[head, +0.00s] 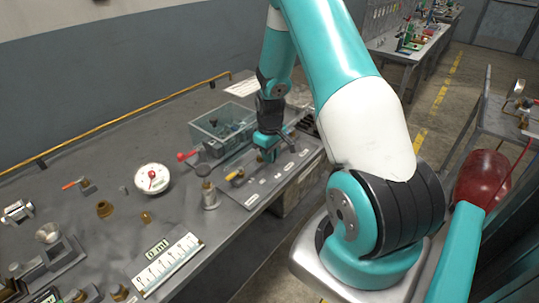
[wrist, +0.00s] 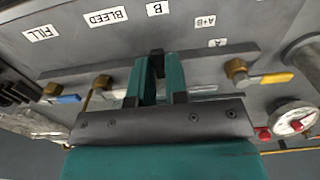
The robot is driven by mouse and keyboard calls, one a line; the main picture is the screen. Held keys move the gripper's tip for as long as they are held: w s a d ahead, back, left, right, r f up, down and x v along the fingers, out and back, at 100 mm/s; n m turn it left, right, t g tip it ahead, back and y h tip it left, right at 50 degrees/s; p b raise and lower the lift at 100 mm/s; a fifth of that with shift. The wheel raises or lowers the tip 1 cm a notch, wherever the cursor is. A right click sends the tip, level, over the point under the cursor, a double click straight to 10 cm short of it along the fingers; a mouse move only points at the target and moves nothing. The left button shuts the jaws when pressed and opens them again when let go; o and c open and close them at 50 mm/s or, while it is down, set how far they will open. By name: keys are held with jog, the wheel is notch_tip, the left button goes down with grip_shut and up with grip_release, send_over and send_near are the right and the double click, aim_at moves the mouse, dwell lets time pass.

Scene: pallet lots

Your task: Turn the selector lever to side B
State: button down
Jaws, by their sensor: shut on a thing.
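My gripper (wrist: 160,78) is shut at the middle of the grey valve panel (head: 246,190); it also shows in the head view (head: 268,152). A small dark piece (wrist: 157,56) shows between the fingertips and appears to be the selector lever, mostly hidden by the fingers. Its exact angle cannot be told.
A brass valve with a yellow handle (wrist: 270,78) sits right of my gripper, and one with a blue handle (wrist: 66,98) left of it. A round gauge (head: 152,179), a clear bin (head: 222,122) and several small fittings stand on the bench.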

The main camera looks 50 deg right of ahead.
jog(key=c, duration=1.1)
grip_release()
notch_tip(320, 180, up, 18)
jog(key=shift+f+b, duration=0.25)
jog(key=shift+b, duration=0.8)
jog(key=a+r+n, duration=0.2)
jog(key=a+r, duration=0.1)
jog(key=a, duration=1)
jog(key=s+a+r+n+y, duration=0.1)
jog(key=s+a, duration=0.5)
jog(key=a, duration=0.1)
jog(key=s+a+r+n+y, duration=0.1)
jog(key=s+a+n, duration=0.1)
jog(key=s+a, duration=0.4)
jog(key=s+a+r+n+y, duration=0.1)
jog(key=s+a+r+y, duration=0.1)
jog(key=s+a, duration=0.4)
jog(key=shift+s+a, duration=0.15)
jog(key=shift+a, duration=0.65)
jog(key=shift+s+a, duration=0.15)
jog(key=shift+a, duration=0.6)
